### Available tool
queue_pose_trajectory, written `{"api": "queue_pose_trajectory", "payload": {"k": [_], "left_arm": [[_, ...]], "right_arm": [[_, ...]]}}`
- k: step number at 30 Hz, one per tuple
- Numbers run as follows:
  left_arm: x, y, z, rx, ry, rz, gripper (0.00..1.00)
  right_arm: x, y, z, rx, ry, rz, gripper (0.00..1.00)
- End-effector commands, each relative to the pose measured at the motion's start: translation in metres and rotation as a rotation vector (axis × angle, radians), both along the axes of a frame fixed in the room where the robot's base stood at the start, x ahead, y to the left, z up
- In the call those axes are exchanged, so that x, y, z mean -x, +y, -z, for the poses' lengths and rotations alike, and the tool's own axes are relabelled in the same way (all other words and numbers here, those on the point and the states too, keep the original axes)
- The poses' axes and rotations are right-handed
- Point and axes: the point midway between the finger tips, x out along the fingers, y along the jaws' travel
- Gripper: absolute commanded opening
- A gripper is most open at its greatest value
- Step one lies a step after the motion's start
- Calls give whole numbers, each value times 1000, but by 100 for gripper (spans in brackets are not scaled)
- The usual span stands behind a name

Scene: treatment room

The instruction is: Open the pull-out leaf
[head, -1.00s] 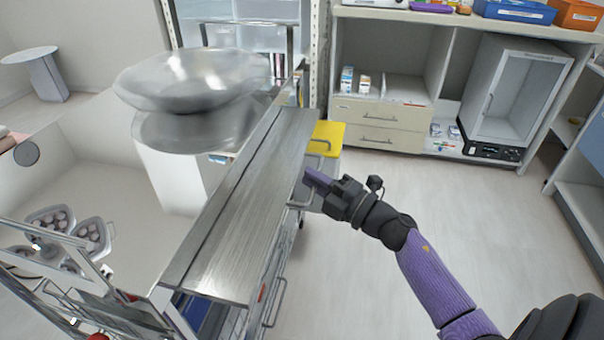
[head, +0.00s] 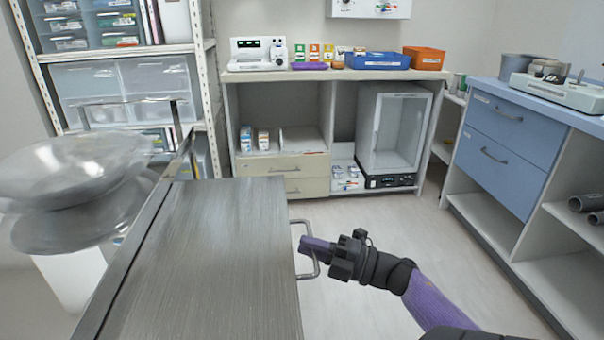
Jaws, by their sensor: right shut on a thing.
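The brushed-metal pull-out leaf (head: 215,255) is a broad flat panel in the lower middle of the head view. A wire loop handle (head: 302,224) stands out from its right side. The fingers partly hide the handle's bar. My right arm comes in from the lower right. My left gripper is not in view. The near end of the leaf is cut off by the picture's bottom edge.
Shiny metal bowls (head: 75,180) stand left of the leaf. A beige shelf unit (head: 285,168) is at the back, with a glass-door cabinet (head: 392,132) in it. A blue drawer unit (head: 510,150) stands at the right. The floor (head: 400,235) between is clear.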

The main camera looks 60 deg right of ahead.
Motion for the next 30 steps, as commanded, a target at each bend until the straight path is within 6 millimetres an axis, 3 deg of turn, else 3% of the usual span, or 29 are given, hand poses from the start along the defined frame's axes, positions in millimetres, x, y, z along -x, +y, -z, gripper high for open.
{"api": "queue_pose_trajectory", "payload": {"k": [7, 8, 12, 22, 30], "left_arm": [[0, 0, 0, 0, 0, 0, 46], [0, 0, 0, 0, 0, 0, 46], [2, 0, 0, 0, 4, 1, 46], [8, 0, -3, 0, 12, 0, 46], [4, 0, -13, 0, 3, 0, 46]], "right_arm": [[0, 0, 1, 0, 2, 1, 0], [0, 0, 1, 0, 2, 1, 18], [0, 0, 1, 0, 2, 1, 48], [4, -1, 1, -2, 3, 1, 50], [65, -21, 11, -1, 4, 3, 50]]}}
